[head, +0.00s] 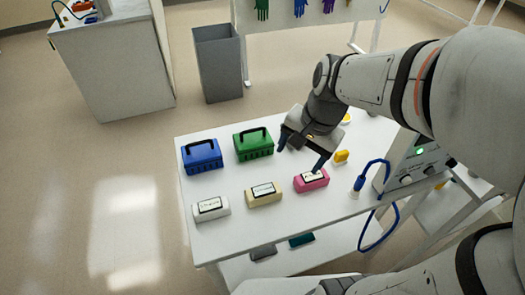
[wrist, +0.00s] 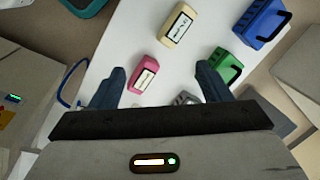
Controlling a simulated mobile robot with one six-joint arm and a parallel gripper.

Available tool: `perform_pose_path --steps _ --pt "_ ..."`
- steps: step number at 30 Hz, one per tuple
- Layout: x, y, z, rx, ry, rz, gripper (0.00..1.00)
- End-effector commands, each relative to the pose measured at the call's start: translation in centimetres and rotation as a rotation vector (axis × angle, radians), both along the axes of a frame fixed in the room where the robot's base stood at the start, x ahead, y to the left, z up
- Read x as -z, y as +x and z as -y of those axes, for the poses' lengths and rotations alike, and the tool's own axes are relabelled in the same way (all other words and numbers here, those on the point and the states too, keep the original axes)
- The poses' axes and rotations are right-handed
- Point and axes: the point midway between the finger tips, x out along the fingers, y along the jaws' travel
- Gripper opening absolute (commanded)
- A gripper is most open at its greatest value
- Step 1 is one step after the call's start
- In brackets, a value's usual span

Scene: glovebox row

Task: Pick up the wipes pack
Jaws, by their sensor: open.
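Three labelled packs stand in a row along the front of the white table (head: 240,222): a white one (head: 211,208), a cream one (head: 264,194) and a pink one (head: 311,180). Their labels are too small to read, so I cannot tell which is the wipes pack. My gripper (head: 302,157) is open and empty above the table, just behind the pink pack. In the wrist view, my gripper (wrist: 163,73) has its fingers apart; the pink pack (wrist: 145,73) shows near the left finger and the cream pack (wrist: 178,25) lies beyond.
A blue case (head: 202,157) and a green case (head: 253,145) stand behind the packs. A small yellow object (head: 341,157) is right of the gripper. A grey device (head: 415,160) with a blue hose (head: 371,165) stands at the table's right. A grey item (wrist: 187,98) shows between the fingers.

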Motion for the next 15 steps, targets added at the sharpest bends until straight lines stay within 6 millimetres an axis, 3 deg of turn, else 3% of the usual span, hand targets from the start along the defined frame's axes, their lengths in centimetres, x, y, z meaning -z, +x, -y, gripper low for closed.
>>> perform_pose_path --steps 1,6,10,15 --pt "3.3 1.2 -0.7 0.079 0.033 -0.058 0.71" --pt "9.5 4.5 -2.8 0.361 0.124 -0.23 0.71" --pt "12.9 6.1 -4.0 0.521 0.161 -0.328 0.71" --pt "15.1 7.1 -4.8 0.629 0.18 -0.396 0.71"
